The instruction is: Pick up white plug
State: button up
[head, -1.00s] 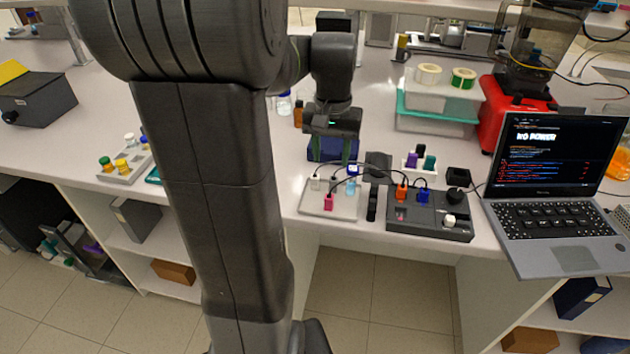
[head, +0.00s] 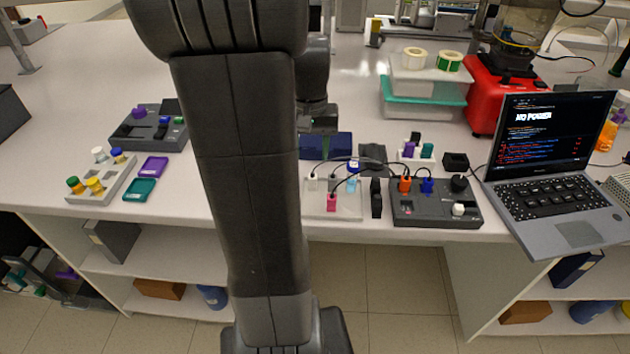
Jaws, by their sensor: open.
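The white plug (head: 312,183) stands on the left part of a pale tray (head: 350,212), with a dark cable running from it. My own arm passes just left of it and covers the tray's left edge. A pink plug (head: 332,202) and a light blue plug (head: 351,185) sit to its right on the same tray. My gripper (head: 319,128) is open and empty, above and behind the tray and apart from the white plug. Its fingers are hard to make out against the dark blue box (head: 338,147).
A dark grey socket box (head: 434,212) with an orange plug (head: 405,184), a blue plug (head: 427,186) and a white knob (head: 458,209) stands to the right. A laptop (head: 555,170) is further right. Bench left of my arm holds a vial rack (head: 103,183).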

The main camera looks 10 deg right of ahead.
aim_at(312, 174)
jog(key=f, duration=0.8)
jog(key=shift+w+d+f, duration=0.2)
grip_shut()
